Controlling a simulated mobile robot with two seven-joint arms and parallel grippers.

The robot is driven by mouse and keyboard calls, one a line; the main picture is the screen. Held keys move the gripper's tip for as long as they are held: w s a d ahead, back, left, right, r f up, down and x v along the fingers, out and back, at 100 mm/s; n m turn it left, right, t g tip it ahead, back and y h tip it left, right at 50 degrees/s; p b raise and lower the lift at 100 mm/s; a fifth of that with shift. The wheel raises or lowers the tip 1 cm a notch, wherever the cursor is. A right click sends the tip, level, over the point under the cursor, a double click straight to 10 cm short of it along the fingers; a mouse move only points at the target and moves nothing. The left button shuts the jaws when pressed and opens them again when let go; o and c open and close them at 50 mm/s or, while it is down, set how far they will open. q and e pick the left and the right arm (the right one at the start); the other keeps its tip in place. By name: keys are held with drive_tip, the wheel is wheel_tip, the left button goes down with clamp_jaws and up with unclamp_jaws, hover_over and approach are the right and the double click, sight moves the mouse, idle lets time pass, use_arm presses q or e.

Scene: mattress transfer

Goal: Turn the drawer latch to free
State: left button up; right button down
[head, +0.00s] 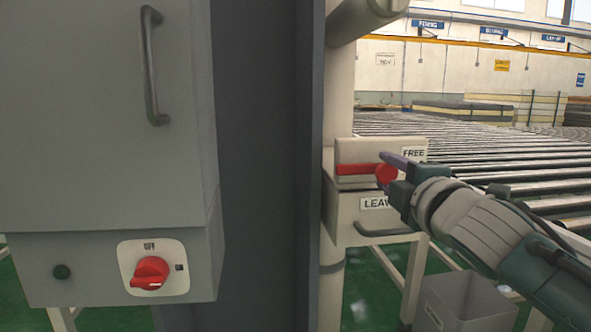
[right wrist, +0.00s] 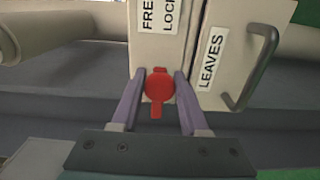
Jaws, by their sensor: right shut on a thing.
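The red drawer latch (head: 386,175) has a round hub, and a red bar runs left from it in the head view. It sits on a cream panel with a FREE label (head: 414,153) at upper right. In the right wrist view the latch (right wrist: 159,86) lies between the purple fingers, its short arm pointing down. My right gripper (right wrist: 158,92) is shut on the latch; in the head view the right gripper (head: 392,172) partly covers it. The drawer (head: 343,210), labelled LEAVES, is below, with a grey handle (head: 385,232). My left gripper is out of view.
A grey cabinet (head: 100,140) with a red rotary switch (head: 151,272) fills the left. A dark post (head: 265,170) stands beside the drawer unit. A roller conveyor (head: 480,155) stretches behind. A grey bin (head: 465,300) is on the green floor below my right arm.

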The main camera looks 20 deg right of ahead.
drive_tip(key=shift+c, duration=2.2)
unclamp_jaws()
drive_tip(key=shift+s, duration=0.1)
drive_tip(key=v, duration=1)
drive_tip(key=shift+p, duration=0.35)
drive_tip(key=shift+d, duration=0.1)
